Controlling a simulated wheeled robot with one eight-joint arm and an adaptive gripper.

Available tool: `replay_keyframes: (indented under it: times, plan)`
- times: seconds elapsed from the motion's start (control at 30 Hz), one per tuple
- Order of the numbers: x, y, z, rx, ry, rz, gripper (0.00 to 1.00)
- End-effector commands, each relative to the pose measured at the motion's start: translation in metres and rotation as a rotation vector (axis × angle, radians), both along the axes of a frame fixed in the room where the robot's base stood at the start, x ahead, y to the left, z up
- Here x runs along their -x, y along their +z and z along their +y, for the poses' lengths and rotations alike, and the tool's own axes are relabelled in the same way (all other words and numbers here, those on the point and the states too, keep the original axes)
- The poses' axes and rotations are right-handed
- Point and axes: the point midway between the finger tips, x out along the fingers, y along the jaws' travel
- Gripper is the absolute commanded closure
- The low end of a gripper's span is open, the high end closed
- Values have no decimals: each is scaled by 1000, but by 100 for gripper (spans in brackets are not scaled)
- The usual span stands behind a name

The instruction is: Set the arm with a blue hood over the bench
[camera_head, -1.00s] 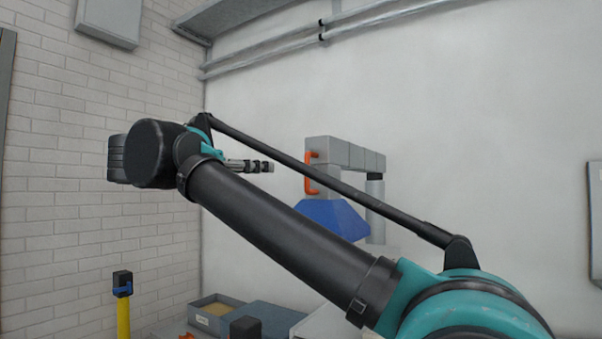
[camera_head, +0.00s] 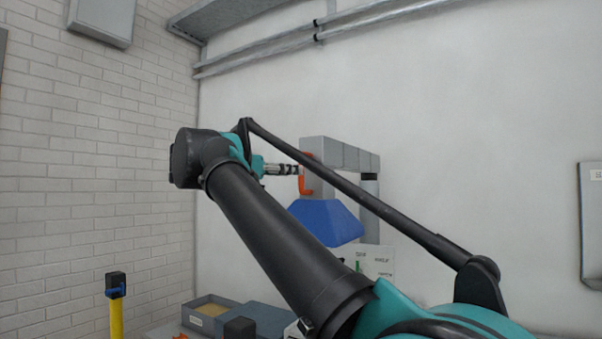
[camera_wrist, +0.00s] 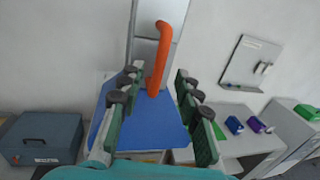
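The grey jointed extraction arm (camera_head: 345,156) stands out from the back wall, with the blue hood (camera_head: 328,222) hanging below its end. An orange handle (camera_head: 305,187) is fixed upright on the front of the arm's end. My gripper (camera_head: 297,169) is at the handle's upper part, with the fingers pointing at it. In the wrist view my gripper (camera_wrist: 158,83) is open, one finger on each side of the orange handle (camera_wrist: 157,66), with gaps on both sides. The blue hood (camera_wrist: 150,122) lies behind and below the fingers. Whether the handle is fully between the fingertips in depth is unclear.
A blue-grey case (camera_wrist: 40,140) stands on the bench at left in the wrist view. An open tray (camera_head: 190,320) and a yellow post (camera_head: 117,318) are at lower left in the head view. A wall panel (camera_wrist: 251,62) hangs right. Small coloured items lie below it.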

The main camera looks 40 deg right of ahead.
Motion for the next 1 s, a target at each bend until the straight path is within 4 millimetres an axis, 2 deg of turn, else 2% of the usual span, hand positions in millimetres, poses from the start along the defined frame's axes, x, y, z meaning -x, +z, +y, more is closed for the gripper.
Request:
replay_keyframes:
  times: [0.2,0.5,0.93,1.0]
  plan:
    - [-4,0,-25,0,-5,0,66]
    - [-9,0,-50,0,-2,0,66]
    - [-11,0,-55,0,0,0,66]
    - [-11,0,-55,0,0,0,74]
